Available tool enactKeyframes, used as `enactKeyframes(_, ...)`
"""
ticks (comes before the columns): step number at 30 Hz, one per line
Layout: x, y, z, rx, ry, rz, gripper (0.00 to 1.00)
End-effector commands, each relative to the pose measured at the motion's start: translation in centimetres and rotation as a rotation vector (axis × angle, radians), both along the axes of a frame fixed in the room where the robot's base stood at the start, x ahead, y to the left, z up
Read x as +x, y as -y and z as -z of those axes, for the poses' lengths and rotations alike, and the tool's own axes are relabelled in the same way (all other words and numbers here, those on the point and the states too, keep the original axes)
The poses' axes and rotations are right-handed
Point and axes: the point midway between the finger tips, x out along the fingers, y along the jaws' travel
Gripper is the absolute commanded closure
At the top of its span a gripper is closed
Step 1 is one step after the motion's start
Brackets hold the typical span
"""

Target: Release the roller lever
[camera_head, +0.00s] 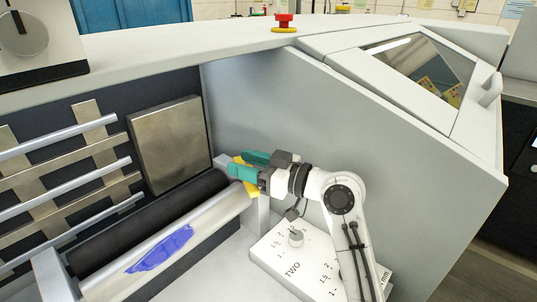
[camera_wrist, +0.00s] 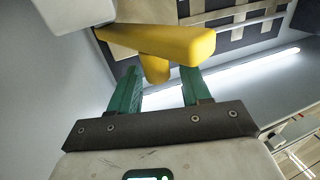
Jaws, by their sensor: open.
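The roller lever is a yellow bar with a short yellow stub. In the head view the lever (camera_head: 245,187) shows only in part behind my gripper, at the right end of the rollers. In the wrist view the lever (camera_wrist: 165,43) spans the upper middle, with its stub (camera_wrist: 155,69) pointing down toward the gap between the fingers. My gripper (camera_head: 243,165) has green fingers. In the wrist view the gripper (camera_wrist: 160,82) is open, one finger to each side below the stub. I cannot tell whether a finger touches the lever.
A black roller (camera_head: 150,225) and a metal roller with a blue smear (camera_head: 160,250) run left of the gripper. A white panel marked TWO with a knob (camera_head: 295,237) lies below my arm. The grey machine wall (camera_head: 300,120) stands behind. A red button (camera_head: 284,20) sits on top.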

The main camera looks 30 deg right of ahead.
Motion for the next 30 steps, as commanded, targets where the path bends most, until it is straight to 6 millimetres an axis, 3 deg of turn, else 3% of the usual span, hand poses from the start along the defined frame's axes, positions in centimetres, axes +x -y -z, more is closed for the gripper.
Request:
enactKeyframes(2,0.0,0.1,-1.8,-0.003,0.006,0.002,0.52)
enactKeyframes(13,-5.4,-0.1,-8.1,-0.002,0.005,0.003,0.52)
enactKeyframes(23,-12.2,-0.3,-10.9,-0.001,0.001,0.004,0.52)
enactKeyframes(30,-12.5,-0.3,-11.4,0.001,-0.006,-0.002,0.52)
